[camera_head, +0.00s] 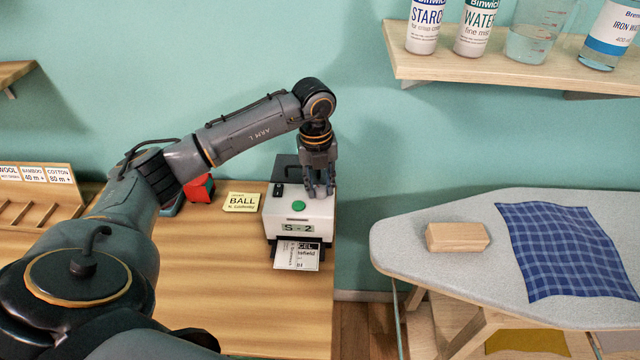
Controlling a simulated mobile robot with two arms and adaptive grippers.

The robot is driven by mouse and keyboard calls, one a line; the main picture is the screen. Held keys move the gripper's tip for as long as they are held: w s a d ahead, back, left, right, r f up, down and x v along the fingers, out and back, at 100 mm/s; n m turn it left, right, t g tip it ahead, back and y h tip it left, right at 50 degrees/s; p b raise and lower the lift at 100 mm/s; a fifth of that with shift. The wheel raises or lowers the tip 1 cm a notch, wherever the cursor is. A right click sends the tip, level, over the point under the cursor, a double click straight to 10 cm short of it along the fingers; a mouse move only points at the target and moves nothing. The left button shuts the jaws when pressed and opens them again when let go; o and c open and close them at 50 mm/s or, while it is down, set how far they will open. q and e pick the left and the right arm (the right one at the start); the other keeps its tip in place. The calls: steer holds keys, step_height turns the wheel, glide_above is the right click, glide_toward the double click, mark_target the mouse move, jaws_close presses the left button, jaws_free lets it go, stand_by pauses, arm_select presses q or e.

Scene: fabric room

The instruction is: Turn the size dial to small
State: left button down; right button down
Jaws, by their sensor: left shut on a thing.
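A white label printer (297,213) stands near the right edge of the wooden table. It has a green button (299,206) on top and a display (298,228) on its front that reads "S - 2". A printed label (297,256) sticks out below the display. My left gripper (320,192) points down at the right part of the printer's top. Its fingers are shut on the size dial there, which they hide, so its pointer cannot be read. My right gripper is out of view.
A yellow "BALL" note (242,202) and a red object (198,188) lie left of the printer. An ironing board (400,245) on the right carries a wooden block (458,237) and a blue checked cloth (570,250). A shelf (480,72) with bottles hangs above.

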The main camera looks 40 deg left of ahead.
mark_target(317, 189)
arm_select(q)
steer(key=c, duration=1)
jaws_free()
steer(key=shift+r, duration=0.15)
steer(key=r, duration=1.1)
steer(key=shift+s+a+r, duration=0.2)
steer(key=shift+a+r, duration=0.1)
steer(key=shift+r, duration=0.05)
steer(key=shift+f, duration=0.1)
